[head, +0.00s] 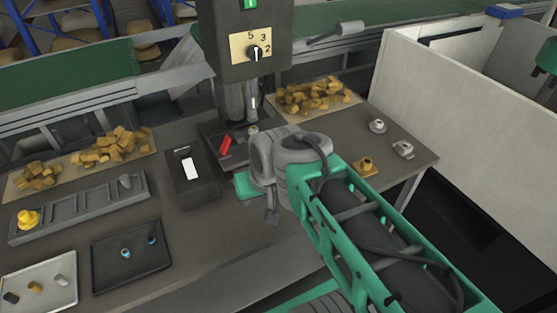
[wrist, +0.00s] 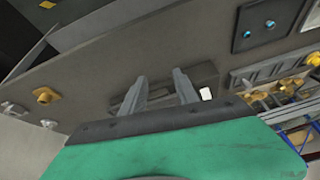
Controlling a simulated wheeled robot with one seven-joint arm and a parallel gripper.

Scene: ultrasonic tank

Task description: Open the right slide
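My gripper (head: 272,212) hangs over the front middle of the dark bench, in front of the machine column. In the wrist view its two grey fingers (wrist: 160,88) stand apart, with nothing seen held between them. Beyond the fingertips lies a dark base (wrist: 172,78). In the head view the machine base (head: 212,136) bears a red part (head: 225,145), and my arm hides some of it. A dark box with a white panel (head: 190,168) stands left of my gripper. I cannot tell which part is the right slide or whether it is open.
The machine head with a numbered dial (head: 256,52) overhangs the bench. A grey rack (head: 80,208), a black tray (head: 131,263) and a light tray (head: 40,284) lie left. Brass pieces (head: 315,95) lie behind right, small fittings (head: 377,126) at right. A pale partition (head: 455,110) bounds the right.

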